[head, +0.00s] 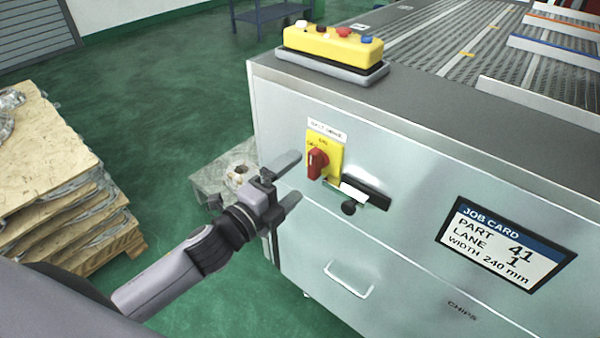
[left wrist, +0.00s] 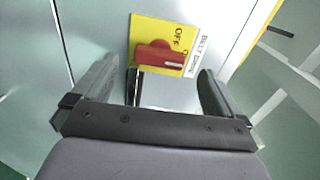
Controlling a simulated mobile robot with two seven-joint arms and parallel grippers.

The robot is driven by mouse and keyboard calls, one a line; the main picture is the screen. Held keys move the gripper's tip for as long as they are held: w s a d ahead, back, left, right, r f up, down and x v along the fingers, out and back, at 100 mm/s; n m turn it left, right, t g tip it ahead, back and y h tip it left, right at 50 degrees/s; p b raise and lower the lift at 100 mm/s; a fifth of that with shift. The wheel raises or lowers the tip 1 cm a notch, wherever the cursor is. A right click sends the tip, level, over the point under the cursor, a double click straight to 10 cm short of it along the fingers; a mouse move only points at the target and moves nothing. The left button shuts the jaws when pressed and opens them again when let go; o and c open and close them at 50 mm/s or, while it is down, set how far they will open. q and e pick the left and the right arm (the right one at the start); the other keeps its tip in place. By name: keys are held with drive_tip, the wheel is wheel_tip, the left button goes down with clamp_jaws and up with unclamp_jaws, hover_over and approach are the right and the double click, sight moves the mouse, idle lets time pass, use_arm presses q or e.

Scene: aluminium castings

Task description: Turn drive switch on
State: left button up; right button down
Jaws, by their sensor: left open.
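The drive switch is a red rotary handle (head: 317,163) on a yellow plate (head: 337,152), under a white label on the machine's front panel. In the left wrist view the red handle (left wrist: 158,54) lies just beyond my fingers, with "OFF" printed beside it. I cannot tell surely which mark it points at. My left gripper (head: 298,177) is open and empty, just left of the switch and apart from it in the head view. In the left wrist view its two fingers (left wrist: 168,85) stand wide, one to each side of the handle. My right gripper is not in view.
A black slot with a white card (head: 354,193) and a black knob (head: 349,207) sit right below the switch. A drawer handle (head: 348,280) is lower. A yellow button box (head: 333,46) stands on top of the machine. Stacked boards (head: 50,170) are at left on green floor.

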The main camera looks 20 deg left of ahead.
use_arm(q)
drive_tip(key=shift+v, duration=1.35)
drive_tip(key=s+a+f+n+g+y+p, duration=0.1)
drive_tip(key=s+f+n+g+y, duration=0.3)
drive_tip(key=s+f+n, duration=1.3)
drive_tip(key=f+n+g+p, duration=0.1)
drive_tip(key=n+g, duration=0.1)
drive_tip(key=shift+a+f+n+g+p, duration=0.2)
drive_tip(key=shift+f+n+g+p, duration=0.1)
drive_tip(key=shift+f, duration=0.1)
drive_tip(key=shift+s, duration=0.1)
